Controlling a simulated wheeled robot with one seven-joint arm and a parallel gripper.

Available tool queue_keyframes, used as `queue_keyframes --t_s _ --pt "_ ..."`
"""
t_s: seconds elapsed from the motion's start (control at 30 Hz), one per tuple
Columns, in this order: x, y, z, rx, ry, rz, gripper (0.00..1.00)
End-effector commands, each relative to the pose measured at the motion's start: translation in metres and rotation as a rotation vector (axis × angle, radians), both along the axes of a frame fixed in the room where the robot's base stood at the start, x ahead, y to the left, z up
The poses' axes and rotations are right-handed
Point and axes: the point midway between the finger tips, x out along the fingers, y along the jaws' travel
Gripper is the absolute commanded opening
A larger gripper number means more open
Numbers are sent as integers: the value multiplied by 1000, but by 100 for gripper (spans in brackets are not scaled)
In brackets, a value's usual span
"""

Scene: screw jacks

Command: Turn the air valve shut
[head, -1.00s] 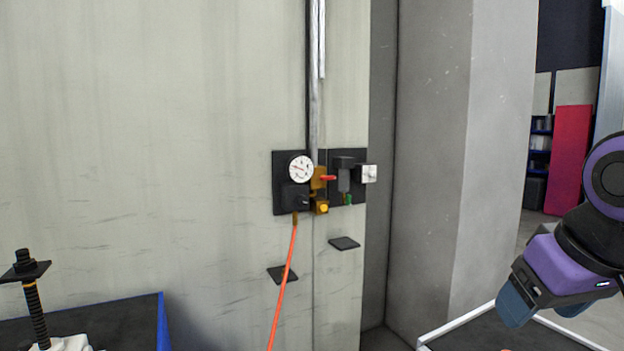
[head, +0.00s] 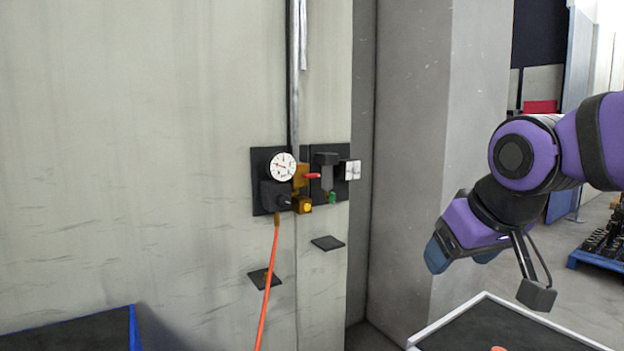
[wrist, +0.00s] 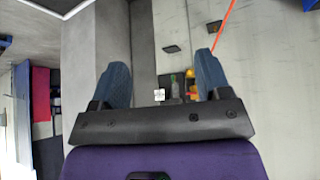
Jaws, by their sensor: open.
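The air valve is a brass-coloured body (head: 301,180) with a red lever handle (head: 312,176) that points to the right, on the wall below a vertical pipe. The red handle is small in the wrist view (wrist: 192,95), between my fingers near the right one. My gripper (head: 462,258) is at the right in the head view, well to the right of the valve and nearer to me. In the wrist view my gripper (wrist: 160,80) has its two blue fingers spread wide, with nothing between them.
A white round gauge (head: 283,167) sits left of the valve, with an orange hose (head: 268,290) hanging below. A dark filter unit (head: 327,172) and a white box (head: 350,170) are at its right. A white-rimmed dark tray or table (head: 490,325) lies below my gripper.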

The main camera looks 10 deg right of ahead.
Motion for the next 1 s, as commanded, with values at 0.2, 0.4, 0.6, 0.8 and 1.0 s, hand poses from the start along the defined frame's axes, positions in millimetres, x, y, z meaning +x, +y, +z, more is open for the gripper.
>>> queue_keyframes --t_s 0.2,0.4,0.6,0.8,1.0 --pt "51 0 11 -25 -100 8 70" --pt "128 3 25 -53 -259 37 70" --pt "215 10 34 -61 -449 87 70" --pt "293 20 34 -43 -640 144 70" --pt "361 30 25 5 -831 199 70"
